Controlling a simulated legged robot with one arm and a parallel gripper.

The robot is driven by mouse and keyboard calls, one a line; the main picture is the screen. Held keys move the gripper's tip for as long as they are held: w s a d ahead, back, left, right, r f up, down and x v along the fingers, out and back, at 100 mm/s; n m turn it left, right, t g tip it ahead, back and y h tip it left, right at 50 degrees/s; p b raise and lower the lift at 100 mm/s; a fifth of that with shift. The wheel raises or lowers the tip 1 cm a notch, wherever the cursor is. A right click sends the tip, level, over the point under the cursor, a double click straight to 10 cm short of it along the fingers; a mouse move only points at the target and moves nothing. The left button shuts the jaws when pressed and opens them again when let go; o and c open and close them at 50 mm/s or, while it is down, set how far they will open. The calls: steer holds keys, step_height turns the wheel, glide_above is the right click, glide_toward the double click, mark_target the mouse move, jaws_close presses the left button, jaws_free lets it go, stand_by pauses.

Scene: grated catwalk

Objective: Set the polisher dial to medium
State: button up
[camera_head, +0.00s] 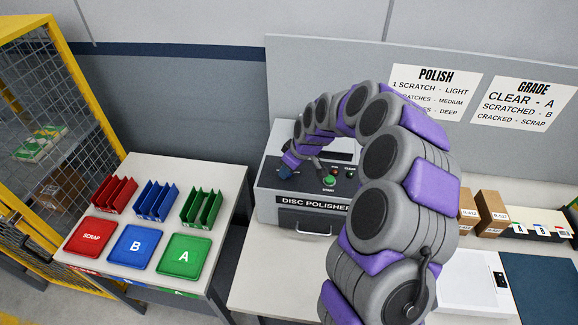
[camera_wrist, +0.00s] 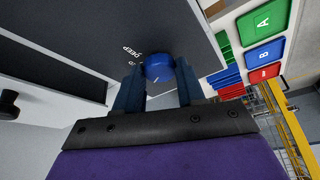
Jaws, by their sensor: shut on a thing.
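The disc polisher (camera_head: 310,204) is a grey box with a dark top panel, on the bench. Its blue dial (camera_wrist: 159,67) shows in the wrist view on the dark panel, at the tips of my gripper. My gripper (camera_wrist: 160,82) has its two dark blue fingers on either side of the dial, shut on it. The word "DEEP" (camera_wrist: 132,54) is printed beside the dial; other markings are hidden or too small to read, and I cannot tell the dial's setting. In the head view my gripper (camera_head: 286,169) is at the panel's left end, and the dial is mostly hidden there.
A green button (camera_head: 329,181) and small lamps sit on the panel right of my gripper. A left table holds red, blue and green pads and racks (camera_head: 182,206). A yellow cage (camera_head: 75,90) stands far left. Small boxes (camera_head: 490,212) stand on the bench at right.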

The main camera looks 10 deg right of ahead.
steer(key=m+h, duration=0.1)
steer(key=m, duration=0.2)
steer(key=m+t+h+p, duration=0.1)
steer(key=m, duration=0.2)
steer(key=shift+s+a, duration=0.15)
steer(key=shift+a, duration=0.05)
steer(key=m+h, duration=0.1)
steer(key=m, duration=0.1)
steer(key=m+h, duration=0.1)
steer(key=m, duration=0.2)
steer(key=shift+a+m, duration=0.2)
steer(key=shift+m, duration=0.1)
steer(key=o, duration=1)
steer(key=shift+a, duration=0.1)
steer(key=shift+o, duration=0.2)
steer(key=v, duration=1.7)
steer(key=shift+a+p, duration=0.35)
steer(key=shift+p, duration=0.05)
steer(key=shift+r, duration=0.1)
